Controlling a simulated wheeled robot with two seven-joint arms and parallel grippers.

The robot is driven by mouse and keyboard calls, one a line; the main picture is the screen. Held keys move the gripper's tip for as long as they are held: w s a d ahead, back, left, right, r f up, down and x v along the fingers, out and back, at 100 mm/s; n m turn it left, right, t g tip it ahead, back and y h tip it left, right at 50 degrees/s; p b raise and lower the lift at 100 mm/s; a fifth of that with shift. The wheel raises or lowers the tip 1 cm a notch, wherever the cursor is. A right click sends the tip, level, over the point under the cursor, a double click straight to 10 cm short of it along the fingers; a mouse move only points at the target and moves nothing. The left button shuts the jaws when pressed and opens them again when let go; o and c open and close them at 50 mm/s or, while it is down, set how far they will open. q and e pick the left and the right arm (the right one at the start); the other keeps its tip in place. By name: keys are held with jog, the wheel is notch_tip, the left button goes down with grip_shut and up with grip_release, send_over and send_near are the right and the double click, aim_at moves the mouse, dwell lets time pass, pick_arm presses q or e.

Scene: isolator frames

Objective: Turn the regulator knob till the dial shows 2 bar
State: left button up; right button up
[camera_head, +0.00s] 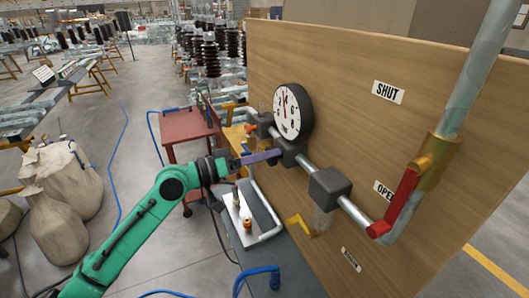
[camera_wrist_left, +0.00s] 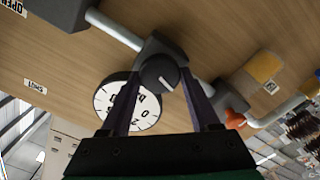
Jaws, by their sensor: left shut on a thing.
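The dial (camera_head: 287,112) is a round white face with a black rim on the wooden panel; its reading is too small to tell in the head view. In the left wrist view the dial (camera_wrist_left: 149,108) is partly covered by a finger. The regulator knob (camera_wrist_left: 160,74) is dark, round and marked with a light line, on a dark regulator body (camera_head: 291,152) below the dial. My left gripper (camera_head: 277,154) reaches it from the left. In the left wrist view the fingers of this gripper (camera_wrist_left: 160,80) are on either side of the knob, shut on it. My right gripper is not in view.
A pipe runs along the panel through a dark block (camera_head: 329,187) to a valve with a red lever (camera_head: 402,203). SHUT (camera_head: 388,92) and OPEN labels are nearby. A yellow handle (camera_head: 300,225) hangs below the pipe. A red cart (camera_head: 187,128) stands behind my left arm.

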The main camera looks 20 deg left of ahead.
pick_arm(q)
jog(key=shift+f+n+p, duration=0.1)
jog(key=shift+n+p, duration=1.45)
jog(key=shift+n, duration=1.55)
jog(key=o, duration=1.3)
jog(key=shift+o, duration=0.2)
jog(key=shift+a, duration=0.1)
jog(key=shift+f, duration=0.1)
